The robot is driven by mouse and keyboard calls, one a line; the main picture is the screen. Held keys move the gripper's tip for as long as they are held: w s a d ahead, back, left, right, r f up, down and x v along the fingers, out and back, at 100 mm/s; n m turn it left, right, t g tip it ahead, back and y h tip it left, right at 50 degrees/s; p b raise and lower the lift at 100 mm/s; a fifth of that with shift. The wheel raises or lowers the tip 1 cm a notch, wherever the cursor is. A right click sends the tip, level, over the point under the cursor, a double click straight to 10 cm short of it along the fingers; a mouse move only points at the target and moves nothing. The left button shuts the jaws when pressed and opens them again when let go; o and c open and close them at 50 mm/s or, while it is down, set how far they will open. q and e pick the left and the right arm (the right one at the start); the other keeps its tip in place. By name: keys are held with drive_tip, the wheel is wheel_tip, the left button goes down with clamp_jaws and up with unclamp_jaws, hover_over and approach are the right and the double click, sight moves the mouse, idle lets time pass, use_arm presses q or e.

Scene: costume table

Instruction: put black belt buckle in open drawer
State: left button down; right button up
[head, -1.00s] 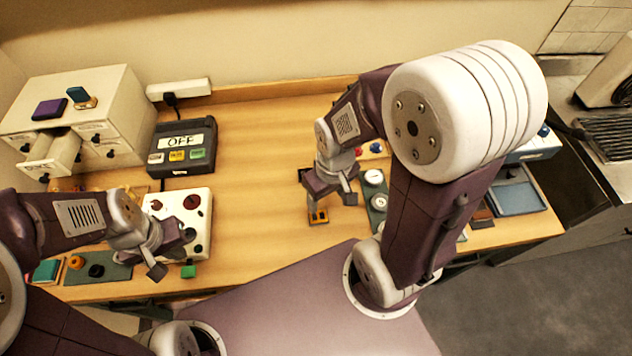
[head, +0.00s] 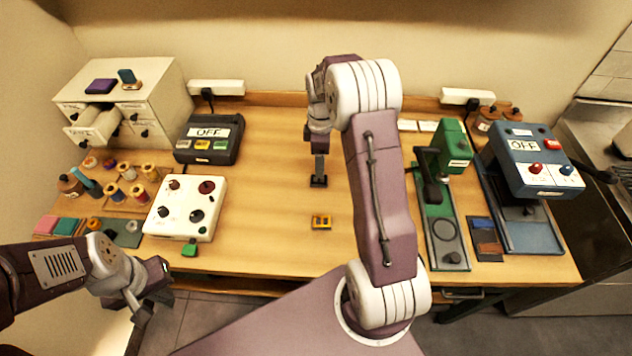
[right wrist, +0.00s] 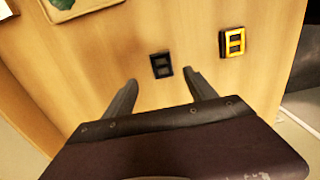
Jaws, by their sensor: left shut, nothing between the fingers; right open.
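The black belt buckle (right wrist: 161,66) lies flat on the wooden table in the right wrist view, just beyond and between the fingertips of my open right gripper (right wrist: 161,79). In the head view the buckle (head: 318,181) shows as a small dark square under the right gripper (head: 319,168), which points down. Whether the fingers reach around it is unclear. My left gripper (head: 142,297) is shut and empty off the front left of the table.
A yellow buckle (head: 321,222) lies nearer the table's front; it also shows in the right wrist view (right wrist: 233,42). A white knob panel (head: 184,208), a dark OFF box (head: 209,139) and thread spools (head: 114,194) stand left. A green press (head: 447,153) stands right. The middle table is largely clear.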

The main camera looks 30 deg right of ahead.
sight(319, 180)
drive_tip(key=shift+s+f, duration=0.2)
drive_tip(key=shift+f, duration=0.5)
drive_tip(key=shift+s+f, duration=0.15)
drive_tip(key=shift+f, duration=0.55)
wheel_tip(319, 180, down, 5)
drive_tip(key=shift+w+r+p, duration=0.1)
drive_tip(key=shift+w+p, duration=0.05)
drive_tip(key=shift+p, duration=0.45)
clamp_jaws()
